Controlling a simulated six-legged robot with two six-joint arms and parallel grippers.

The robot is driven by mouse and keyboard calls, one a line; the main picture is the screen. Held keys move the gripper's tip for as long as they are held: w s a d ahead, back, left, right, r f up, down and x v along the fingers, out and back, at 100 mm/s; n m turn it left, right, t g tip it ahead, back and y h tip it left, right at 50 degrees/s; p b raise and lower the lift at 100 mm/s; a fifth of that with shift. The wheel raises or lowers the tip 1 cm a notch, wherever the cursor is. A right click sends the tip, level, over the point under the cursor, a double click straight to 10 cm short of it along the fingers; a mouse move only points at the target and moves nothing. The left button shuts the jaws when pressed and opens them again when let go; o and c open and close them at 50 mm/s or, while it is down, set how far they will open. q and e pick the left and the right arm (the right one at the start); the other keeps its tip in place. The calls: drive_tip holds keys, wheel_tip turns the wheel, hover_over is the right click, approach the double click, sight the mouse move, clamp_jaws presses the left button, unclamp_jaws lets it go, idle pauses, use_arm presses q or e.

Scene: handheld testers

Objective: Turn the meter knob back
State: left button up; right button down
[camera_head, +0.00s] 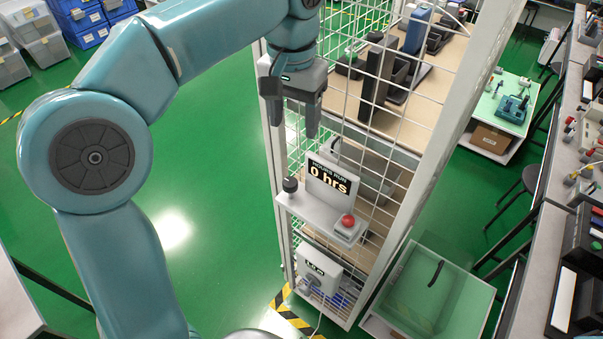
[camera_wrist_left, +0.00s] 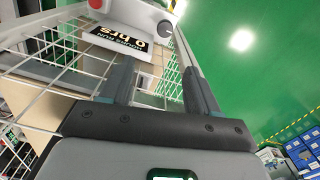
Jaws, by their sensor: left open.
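The meter (camera_head: 330,178) is a grey unit with an upright panel reading "HOURS RUN 0 hrs", mounted on the wire-mesh side of a rack. A dark round knob (camera_head: 290,184) stands on its ledge left of the panel, and a red button (camera_head: 347,220) is at the right. My left gripper (camera_head: 294,120) points down, open and empty, above the knob and apart from it. In the left wrist view the panel (camera_wrist_left: 118,42) lies beyond the open fingers (camera_wrist_left: 157,82), with a round knob (camera_wrist_left: 165,29) at its right end. My right gripper is not in view.
The wire mesh (camera_head: 345,90) and rack posts stand close beside my left gripper. A second boxed meter (camera_head: 318,268) with a dial hangs below. Open green floor lies to the left of the rack.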

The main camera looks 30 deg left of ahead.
use_arm(q)
hover_over(290, 182)
wheel_tip(290, 182, down, 6)
drive_tip(key=f, duration=0.9)
drive_tip(key=shift+s+a, duration=0.2)
drive_tip(key=shift+w+d+f, duration=0.25)
drive_tip(key=shift+w+f, duration=0.05)
drive_tip(key=shift+f, duration=0.15)
drive_tip(key=shift+s+a, duration=0.1)
drive_tip(key=shift+a, duration=0.05)
drive_tip(key=shift+s+a, duration=0.1)
drive_tip(key=shift+c, duration=0.9)
drive_tip(key=c, duration=0.9)
